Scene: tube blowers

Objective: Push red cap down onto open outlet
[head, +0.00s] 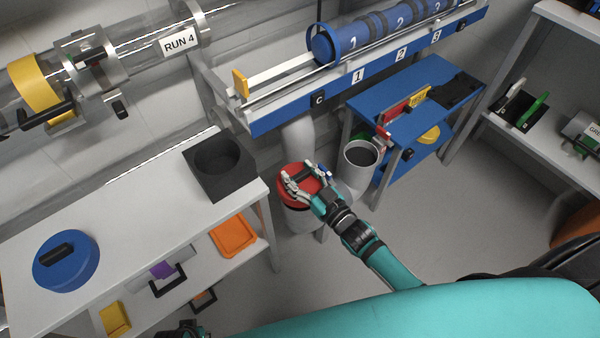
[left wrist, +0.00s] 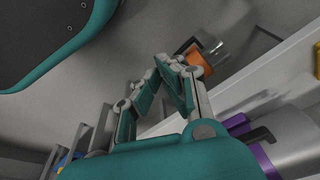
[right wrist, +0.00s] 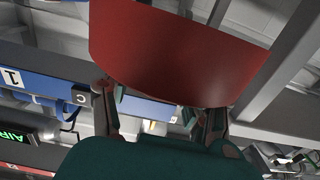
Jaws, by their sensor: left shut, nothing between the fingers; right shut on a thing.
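The red cap (head: 290,195) is in my right gripper (head: 306,180) in the head view. The fingers are shut on the cap. It is over the top of a grey upright outlet pipe (head: 297,220), with a dark band between cap and pipe; I cannot tell whether they touch. The cap's red side (right wrist: 180,50) fills the top of the right wrist view, above the right fingers (right wrist: 163,115), and the outlet is hidden there. My left gripper is shut and empty in the left wrist view (left wrist: 172,62); part of it shows at the bottom of the head view (head: 190,331).
A second grey pipe (head: 361,150) with an open mouth stands right of the cap. A white bench (head: 130,225) at left carries a black holder (head: 218,168) and a blue lid (head: 66,262). A blue table (head: 420,85) stands behind the second pipe. Floor at right is clear.

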